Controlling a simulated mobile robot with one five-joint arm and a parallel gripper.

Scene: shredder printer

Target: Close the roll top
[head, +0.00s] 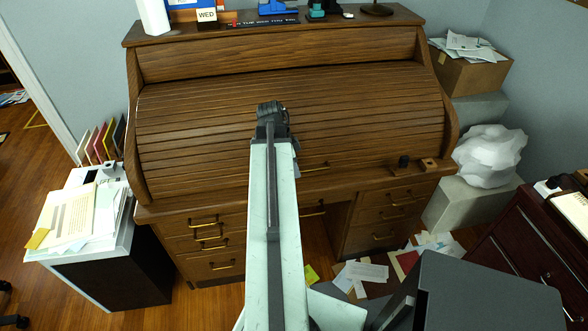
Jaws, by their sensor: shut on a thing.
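The roll top (200,135) is a brown slatted wooden shutter on the desk. It is lowered, and its slats cover the desk's front almost down to the desktop. A brass handle (316,167) shows low on its front, just right of my arm. My arm reaches up the middle of the view. My gripper (297,169) is mostly hidden behind the arm at the roll top's lower edge, beside the handle. It is shut on the handle, but the fingers themselves barely show. My arm also hides part of the bottom edge, so any small gap there cannot be told.
A dark cabinet with papers (70,215) stands at left. Drawers with brass pulls (203,222) flank the desk's knee space. Small dark items (404,162) sit at the desktop's right edge. Papers (362,272) litter the floor. A dark box (480,292) and red-brown drawers (520,240) stand at right.

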